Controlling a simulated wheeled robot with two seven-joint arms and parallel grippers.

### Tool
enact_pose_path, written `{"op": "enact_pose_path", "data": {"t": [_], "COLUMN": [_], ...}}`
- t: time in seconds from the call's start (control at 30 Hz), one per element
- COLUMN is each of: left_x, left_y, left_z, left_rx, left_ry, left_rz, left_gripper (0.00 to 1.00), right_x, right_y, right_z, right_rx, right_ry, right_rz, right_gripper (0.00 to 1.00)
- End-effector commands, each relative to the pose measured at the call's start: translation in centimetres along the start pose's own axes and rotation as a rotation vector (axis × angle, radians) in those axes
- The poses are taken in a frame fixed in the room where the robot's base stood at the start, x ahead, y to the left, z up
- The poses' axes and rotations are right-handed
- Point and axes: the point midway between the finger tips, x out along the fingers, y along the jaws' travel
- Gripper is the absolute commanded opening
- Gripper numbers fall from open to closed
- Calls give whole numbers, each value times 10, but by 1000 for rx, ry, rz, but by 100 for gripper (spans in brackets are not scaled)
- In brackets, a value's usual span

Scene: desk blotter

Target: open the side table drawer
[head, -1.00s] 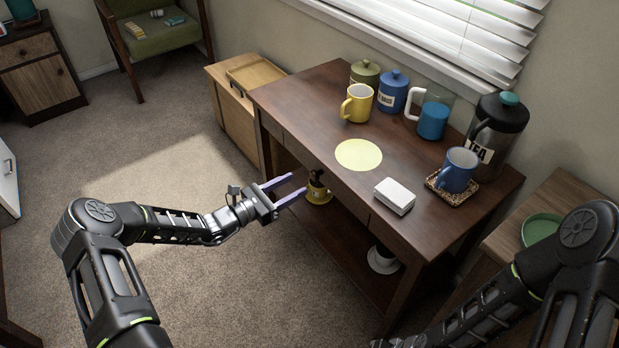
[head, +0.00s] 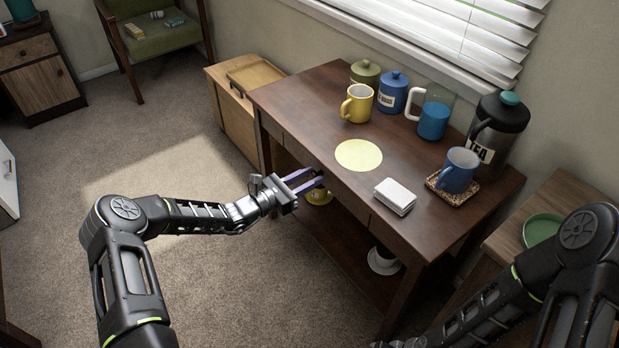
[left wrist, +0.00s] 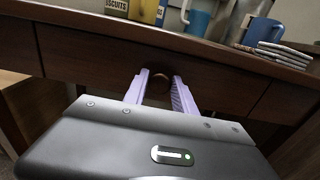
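The side table (head: 290,110) is dark wood, with a drawer front (head: 343,187) under its top, facing my left arm. The drawer looks shut, its front flush with the frame. In the left wrist view the drawer front (left wrist: 85,62) spans the picture, with a dark round knob (left wrist: 160,79) at its middle. My left gripper (head: 318,178) is at the drawer front. Its two lilac fingers (left wrist: 161,84) are apart, one on each side of the knob; contact with it cannot be made out. My right gripper is out of view; only the right arm shows.
A lower shelf (head: 335,235) holds a cup. Carpet in front is clear.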

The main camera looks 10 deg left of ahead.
Motion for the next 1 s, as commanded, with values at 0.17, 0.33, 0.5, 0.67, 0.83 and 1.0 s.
{"op": "enact_pose_path", "data": {"t": [0.17,0.33,0.5,0.67,0.83,1.0], "left_x": [0,0,0,0,0,0], "left_y": [0,0,0,0,0,0], "left_z": [0,0,0,0,0,0], "left_rx": [0,0,0,0,1,1], "left_ry": [0,0,0,0,0,0], "left_rz": [0,0,0,1,1,1], "left_gripper": [17,3,0,0,0,0], "right_x": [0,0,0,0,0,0], "right_y": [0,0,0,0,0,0], "right_z": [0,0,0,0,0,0], "right_rx": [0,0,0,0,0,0], "right_ry": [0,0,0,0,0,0], "right_rz": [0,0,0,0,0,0], "right_gripper": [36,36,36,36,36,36]}}
